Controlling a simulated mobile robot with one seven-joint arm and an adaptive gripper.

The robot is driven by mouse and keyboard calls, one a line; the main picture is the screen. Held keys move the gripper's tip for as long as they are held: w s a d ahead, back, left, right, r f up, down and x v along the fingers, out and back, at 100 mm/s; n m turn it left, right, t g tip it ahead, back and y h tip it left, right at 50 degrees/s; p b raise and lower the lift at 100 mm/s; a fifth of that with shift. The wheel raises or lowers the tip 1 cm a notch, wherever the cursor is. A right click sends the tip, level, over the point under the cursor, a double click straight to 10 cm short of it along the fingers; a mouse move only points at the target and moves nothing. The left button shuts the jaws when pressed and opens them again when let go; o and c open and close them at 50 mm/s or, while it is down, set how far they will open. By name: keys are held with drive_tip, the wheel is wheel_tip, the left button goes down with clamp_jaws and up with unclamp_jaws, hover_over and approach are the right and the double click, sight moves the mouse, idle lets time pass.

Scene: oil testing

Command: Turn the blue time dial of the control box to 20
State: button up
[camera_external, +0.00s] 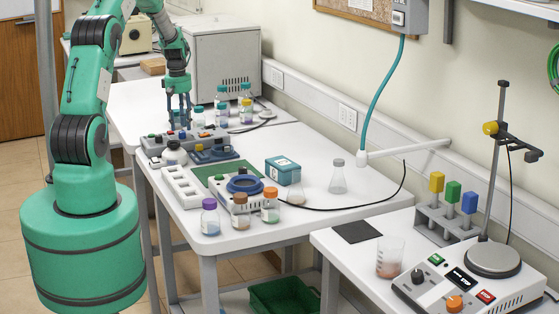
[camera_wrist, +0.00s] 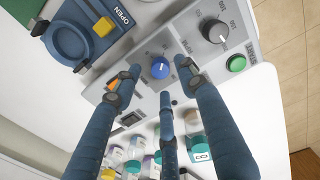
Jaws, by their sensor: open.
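The grey control box (camera_wrist: 183,42) lies under my gripper in the wrist view. Its small blue time dial (camera_wrist: 160,68) sits on the panel with a printed scale around it; the numbers are too small to read. My gripper (camera_wrist: 158,78) is open and empty, with two fingertips on either side of the blue dial and a third finger below it. I cannot tell whether any finger touches the dial. In the external view my gripper (camera_external: 180,112) points down over the control box (camera_external: 158,149), and its fingers hide part of the panel.
On the panel, a black dial (camera_wrist: 213,30), a green button (camera_wrist: 236,64) and an orange switch (camera_wrist: 112,84) are close to my fingers. A blue device marked OPEN (camera_wrist: 85,30) lies beside the box. Several capped bottles (camera_external: 222,104) stand just behind it.

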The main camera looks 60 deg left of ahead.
sight(182, 132)
drive_tip(key=shift+f, duration=1.5)
clamp_jaws()
